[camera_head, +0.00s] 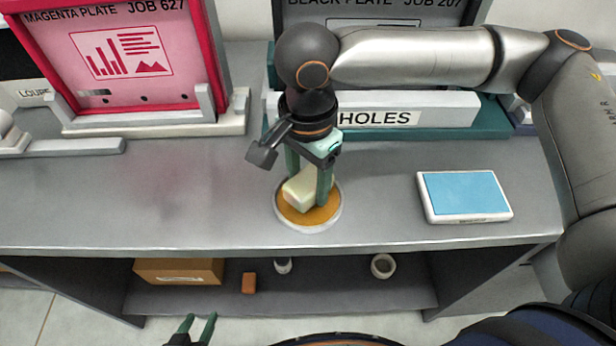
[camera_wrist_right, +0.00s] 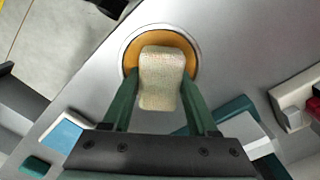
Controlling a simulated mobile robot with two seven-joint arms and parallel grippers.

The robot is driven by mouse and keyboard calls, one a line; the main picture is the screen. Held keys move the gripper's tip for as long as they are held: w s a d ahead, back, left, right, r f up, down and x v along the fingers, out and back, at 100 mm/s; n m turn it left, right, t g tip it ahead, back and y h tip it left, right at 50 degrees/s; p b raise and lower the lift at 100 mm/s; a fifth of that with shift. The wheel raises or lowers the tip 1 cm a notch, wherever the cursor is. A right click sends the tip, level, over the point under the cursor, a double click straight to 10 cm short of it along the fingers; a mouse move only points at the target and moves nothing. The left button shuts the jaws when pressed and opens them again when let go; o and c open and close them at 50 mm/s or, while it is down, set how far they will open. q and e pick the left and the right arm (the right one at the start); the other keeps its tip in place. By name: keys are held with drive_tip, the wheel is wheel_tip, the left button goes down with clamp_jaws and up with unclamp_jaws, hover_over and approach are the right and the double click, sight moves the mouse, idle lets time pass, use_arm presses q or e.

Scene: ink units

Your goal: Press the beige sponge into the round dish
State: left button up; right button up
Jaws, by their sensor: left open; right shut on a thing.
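The beige sponge (camera_head: 299,193) is between the fingers of my right gripper (camera_head: 308,190), which is shut on it. In the right wrist view the sponge (camera_wrist_right: 161,78) sits between the green fingers of the gripper (camera_wrist_right: 161,100). The round dish (camera_head: 291,221) has a white rim and an orange-brown inside, and stands near the front edge of the counter. The sponge is over the dish; its far end overlaps the orange inside (camera_wrist_right: 134,56) in the wrist view. I cannot tell whether it touches. My left gripper (camera_head: 193,331) is open and empty at the bottom, below counter height.
A white tray with a blue pad (camera_head: 468,192) lies right of the dish. A magenta plate (camera_head: 124,55) stands at the back left, and a rack labelled HOLES (camera_head: 450,108) at the back. A cardboard box (camera_head: 178,271) is on the lower shelf. The counter left of the dish is clear.

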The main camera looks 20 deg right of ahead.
sight(309, 180)
use_arm(q)
drive_tip(key=shift+s+f, duration=0.2)
use_arm(e)
drive_tip(key=shift+f, duration=0.5)
idle(0.4)
use_arm(q)
drive_tip(key=shift+w+r+p, duration=0.15)
drive_tip(key=shift+r+p, duration=0.45)
drive_tip(key=shift+r, duration=0.15)
use_arm(e)
drive_tip(key=shift+s+f, duration=0.15)
drive_tip(key=shift+f, duration=0.05)
idle(2.0)
drive_tip(key=shift+r+p, duration=0.9)
drive_tip(key=shift+p, duration=0.25)
wheel_tip(309, 180, up, 6)
drive_tip(key=p, duration=0.7)
drive_tip(key=shift+f, duration=0.2)
use_arm(q)
wheel_tip(309, 180, up, 9)
drive_tip(key=a, duration=0.1)
drive_tip(key=shift+s+f, duration=0.15)
drive_tip(key=shift+s, duration=0.2)
